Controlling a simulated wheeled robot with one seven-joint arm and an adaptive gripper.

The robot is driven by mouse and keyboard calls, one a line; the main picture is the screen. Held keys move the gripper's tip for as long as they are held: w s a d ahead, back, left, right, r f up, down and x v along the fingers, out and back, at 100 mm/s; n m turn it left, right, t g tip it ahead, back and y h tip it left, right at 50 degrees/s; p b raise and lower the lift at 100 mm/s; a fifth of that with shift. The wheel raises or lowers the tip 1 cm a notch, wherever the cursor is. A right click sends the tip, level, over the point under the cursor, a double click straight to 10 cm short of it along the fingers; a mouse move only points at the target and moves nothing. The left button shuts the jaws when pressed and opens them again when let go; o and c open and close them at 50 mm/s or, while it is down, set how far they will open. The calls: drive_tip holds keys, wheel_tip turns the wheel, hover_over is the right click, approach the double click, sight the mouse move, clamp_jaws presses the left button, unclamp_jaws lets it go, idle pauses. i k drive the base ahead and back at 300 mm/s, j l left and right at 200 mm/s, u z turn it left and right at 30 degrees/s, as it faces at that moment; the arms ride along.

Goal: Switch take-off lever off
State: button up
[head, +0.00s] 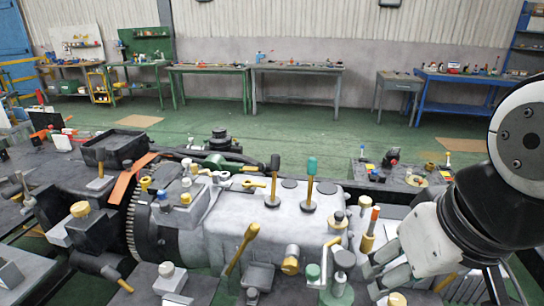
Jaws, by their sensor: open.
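Several levers stand on the grey gearbox housing (235,215), and I cannot tell which one is the take-off lever. One upright lever has a black knob (274,161) and a yellow shaft. Beside it, to the right, stands a lever with a green knob (311,166). A yellow lever (241,249) leans to the right near the front of the housing. A short orange-topped lever (371,229) stands at the right end. My gripper (374,273) is at the lower right, close to the orange-topped lever. It is open, and I see nothing between its fingers.
A grey capped cylinder (343,266) and a green-capped part (312,272) stand just left of my gripper. A toothed flywheel (135,222) is at the left of the housing. Workbenches (298,70) line the back wall, with open green floor (300,125) before them.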

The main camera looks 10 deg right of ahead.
sight(451, 277)
drive_tip(key=z, duration=1)
drive_tip(key=i+l+u, duration=0.2)
drive_tip(key=l, duration=0.15)
drive_tip(key=i+l+u, duration=0.2)
drive_tip(key=l, duration=0.15)
drive_tip(key=k, duration=0.05)
